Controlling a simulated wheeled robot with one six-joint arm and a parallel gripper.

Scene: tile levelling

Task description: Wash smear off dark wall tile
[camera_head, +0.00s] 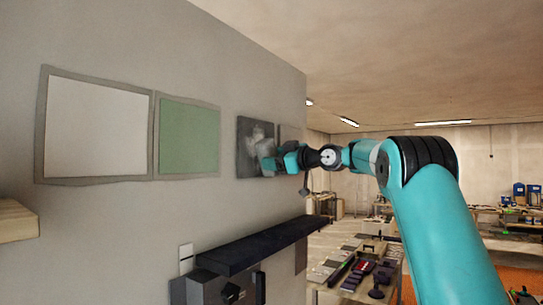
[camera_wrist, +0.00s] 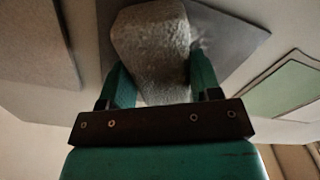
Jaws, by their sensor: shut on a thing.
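The dark wall tile (camera_head: 246,135) hangs on the grey wall, right of the green tile, with a pale grey smear (camera_head: 259,136) over its middle and right part. My gripper (camera_head: 268,163) is at the tile's lower right. In the wrist view my gripper (camera_wrist: 158,85) is shut on a pale, rough sponge-like block (camera_wrist: 152,45). The dark tile (camera_wrist: 228,40) lies behind the block in that view. The block covers part of the tile, and I cannot tell whether it touches the surface. The block is not clear in the head view.
A white tile (camera_head: 96,128) and a green tile (camera_head: 189,137) are on the wall to the left. A dark shelf (camera_head: 262,246) juts out below. A pale wooden ledge (camera_head: 15,222) is at far left. A cluttered table (camera_head: 362,268) stands beyond, right of the wall.

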